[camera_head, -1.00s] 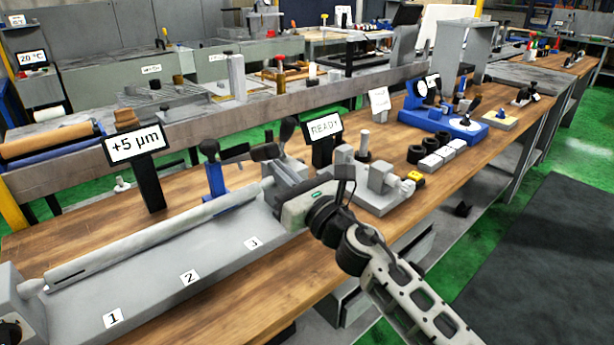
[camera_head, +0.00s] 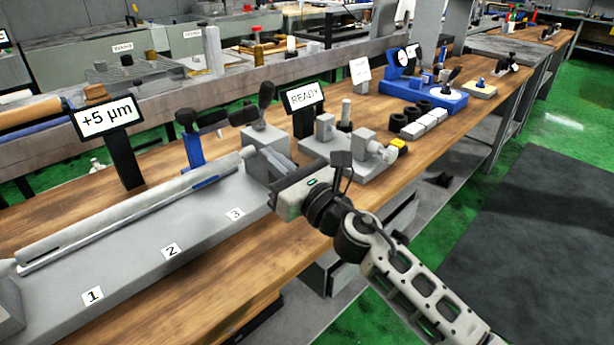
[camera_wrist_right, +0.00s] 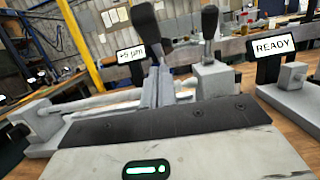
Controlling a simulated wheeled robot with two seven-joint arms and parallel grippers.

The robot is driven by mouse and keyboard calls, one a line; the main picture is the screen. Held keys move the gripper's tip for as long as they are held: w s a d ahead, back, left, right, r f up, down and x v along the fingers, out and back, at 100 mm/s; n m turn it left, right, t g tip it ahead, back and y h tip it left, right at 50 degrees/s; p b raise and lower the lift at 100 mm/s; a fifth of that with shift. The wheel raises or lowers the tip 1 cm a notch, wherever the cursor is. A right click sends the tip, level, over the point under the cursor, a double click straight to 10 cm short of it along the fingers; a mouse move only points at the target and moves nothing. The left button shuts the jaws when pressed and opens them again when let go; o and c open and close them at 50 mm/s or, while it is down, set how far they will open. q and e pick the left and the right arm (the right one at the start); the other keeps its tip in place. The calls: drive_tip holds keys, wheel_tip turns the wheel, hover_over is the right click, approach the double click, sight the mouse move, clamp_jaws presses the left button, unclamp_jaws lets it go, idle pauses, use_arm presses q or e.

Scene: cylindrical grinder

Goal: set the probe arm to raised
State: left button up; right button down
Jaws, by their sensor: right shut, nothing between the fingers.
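A blue post (camera_head: 193,150) stands behind the grey grinder bed, with a black-topped dark arm (camera_head: 206,119) reaching sideways to the right; I take this arm to be the probe arm. In the right wrist view a black handle (camera_wrist_right: 146,24) rises above the grey end of the bar, and a second black lever (camera_wrist_right: 209,24) stands on the grey block to its right. My right gripper (camera_head: 276,190) is shut and empty, in front of the grey end block (camera_head: 266,140) and apart from the dark arm. My left gripper is out of view.
A long grey bar (camera_head: 130,217) lies along the bed (camera_head: 205,236), labelled 1, 2, 3. A "+5 µm" display (camera_head: 107,113) stands behind it; a "READY" display (camera_head: 304,97) stands right of the end block. Grey fixtures (camera_head: 350,160) crowd the wooden bench there.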

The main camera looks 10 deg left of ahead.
drive_tip(key=s+d+r+p, duration=0.1)
drive_tip(key=s+d+r, duration=0.1)
drive_tip(key=s+d, duration=0.3)
drive_tip(key=shift+d+r+p, duration=0.25)
drive_tip(key=shift+d+p, duration=0.05)
drive_tip(key=shift+d, duration=0.8)
drive_tip(key=shift+f, duration=0.1)
drive_tip(key=s+d+f+m+t+h, duration=0.2)
drive_tip(key=d+f+m+h, duration=0.4)
drive_tip(key=m, duration=0.6)
drive_tip(key=s+d+f+m+t+h, duration=0.15)
drive_tip(key=d+f+m, duration=0.25)
drive_tip(key=f+m, duration=0.55)
drive_tip(key=s+d+f+m+g+h, duration=0.5)
drive_tip(key=s+d+f+m, duration=0.7)
drive_tip(key=m, duration=1)
drive_tip(key=s+f+h, duration=0.1)
drive_tip(key=s+f, duration=0.1)
drive_tip(key=s, duration=0.1)
drive_tip(key=shift+s+d+m, duration=0.2)
drive_tip(key=shift+d+m, duration=0.1)
drive_tip(key=shift+m, duration=0.05)
